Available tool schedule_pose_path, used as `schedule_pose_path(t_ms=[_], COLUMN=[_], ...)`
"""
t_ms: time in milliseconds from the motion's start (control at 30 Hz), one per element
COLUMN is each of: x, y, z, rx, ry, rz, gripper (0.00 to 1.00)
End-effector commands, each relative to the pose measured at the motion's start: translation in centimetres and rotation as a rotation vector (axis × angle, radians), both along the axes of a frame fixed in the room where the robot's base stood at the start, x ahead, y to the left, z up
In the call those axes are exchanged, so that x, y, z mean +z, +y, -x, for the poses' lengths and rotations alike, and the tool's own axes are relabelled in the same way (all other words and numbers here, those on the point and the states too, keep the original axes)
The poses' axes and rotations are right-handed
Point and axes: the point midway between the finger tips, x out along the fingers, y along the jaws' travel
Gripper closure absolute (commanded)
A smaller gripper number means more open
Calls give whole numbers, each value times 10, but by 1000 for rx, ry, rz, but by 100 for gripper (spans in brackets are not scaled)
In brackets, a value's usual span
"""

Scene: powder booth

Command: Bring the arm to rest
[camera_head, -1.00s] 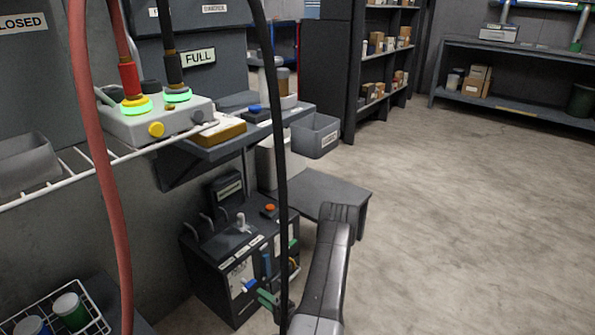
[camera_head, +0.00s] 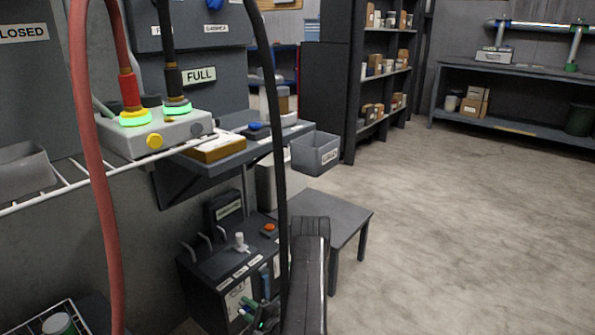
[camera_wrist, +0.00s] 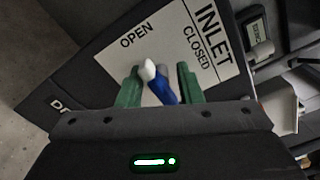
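My gripper (camera_wrist: 158,90) shows in the wrist view with its two green fingers apart. The blue inlet lever (camera_wrist: 163,88) with a white tip appears between the fingers, with gaps at both sides; I see no contact, but depth is hard to judge. Behind it is a white plate (camera_wrist: 198,45) marked INLET, OPEN and CLOSED. In the head view my gripper (camera_head: 258,314) is at the bottom, partly cut off, beside the front of a dark cabinet (camera_head: 215,280). My dark arm link rises at its right.
A low grey table (camera_head: 335,213) stands just behind my arm. A hanging black hose (camera_head: 279,150) crosses in front of the cabinet, and a red hose (camera_head: 95,170) hangs left. The floor at right is clear.

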Motion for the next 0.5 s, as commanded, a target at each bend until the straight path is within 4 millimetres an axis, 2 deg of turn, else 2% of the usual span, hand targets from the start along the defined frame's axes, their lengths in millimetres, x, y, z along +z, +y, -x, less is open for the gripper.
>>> schedule_pose_path(t_ms=[200,500], x=[1,1], y=[0,0], z=[0,0], rx=[0,0], ry=[111,171], rz=[-87,-133], gripper=[67,67])
